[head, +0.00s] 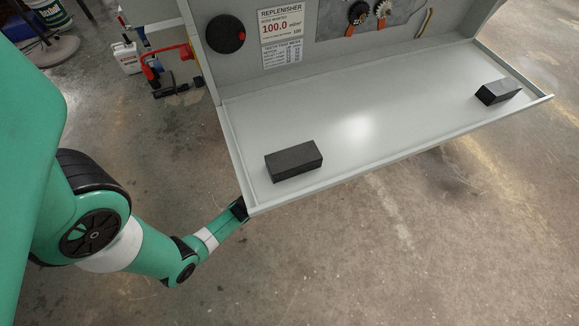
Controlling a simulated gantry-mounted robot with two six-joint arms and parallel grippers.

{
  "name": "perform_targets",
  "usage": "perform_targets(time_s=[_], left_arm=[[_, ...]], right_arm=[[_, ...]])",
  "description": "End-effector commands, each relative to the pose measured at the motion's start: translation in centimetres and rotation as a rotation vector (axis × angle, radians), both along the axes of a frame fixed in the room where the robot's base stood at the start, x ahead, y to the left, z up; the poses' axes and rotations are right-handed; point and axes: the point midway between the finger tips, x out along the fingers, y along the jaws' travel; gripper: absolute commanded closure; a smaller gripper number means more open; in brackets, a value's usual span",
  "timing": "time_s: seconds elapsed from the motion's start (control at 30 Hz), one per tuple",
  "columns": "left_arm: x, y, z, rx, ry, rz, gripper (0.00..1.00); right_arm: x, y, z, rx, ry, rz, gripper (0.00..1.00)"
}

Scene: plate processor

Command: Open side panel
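The side panel (400,140) is a light grey flap with a raised rim. It is folded down and lies about level, sticking out from the processor's front. My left arm comes in from the left and its dark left gripper (239,209) is at the panel's near left corner. The panel edge partly hides the gripper, so I cannot tell whether its fingers are open or shut, or whether they touch the panel. My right gripper is not in view.
Two black blocks (293,161) (498,92) rest on the panel. Behind it are a round black knob (226,34), a "REPLENISHER" label (283,25) and orange-handled valves (381,12). Red and black fittings (172,72) and a white jug (122,46) stand at the left. The front floor is clear.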

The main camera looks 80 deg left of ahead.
Motion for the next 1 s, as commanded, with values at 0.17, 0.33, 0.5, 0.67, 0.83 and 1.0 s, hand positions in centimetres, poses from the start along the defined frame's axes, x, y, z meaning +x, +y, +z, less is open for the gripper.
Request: perform_targets(time_s=[0.17,0.33,0.5,0.67,0.83,1.0], left_arm=[[0.25,0.01,0.23,0.000,0.001,0.000,0.76],[0.23,0.02,0.21,0.000,0.001,0.000,0.85],[0.22,0.02,0.19,0.000,0.001,0.000,1.00],[0.21,0.01,0.18,0.000,0.001,0.000,1.00],[0.21,0.01,0.18,0.000,0.001,0.000,1.00],[0.21,0.01,0.16,0.000,0.001,0.000,1.00]], right_arm=[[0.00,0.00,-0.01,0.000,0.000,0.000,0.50],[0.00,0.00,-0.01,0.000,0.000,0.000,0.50],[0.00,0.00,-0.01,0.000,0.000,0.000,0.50],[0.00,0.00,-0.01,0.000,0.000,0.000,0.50],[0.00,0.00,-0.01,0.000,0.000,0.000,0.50],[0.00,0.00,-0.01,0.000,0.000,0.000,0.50]])
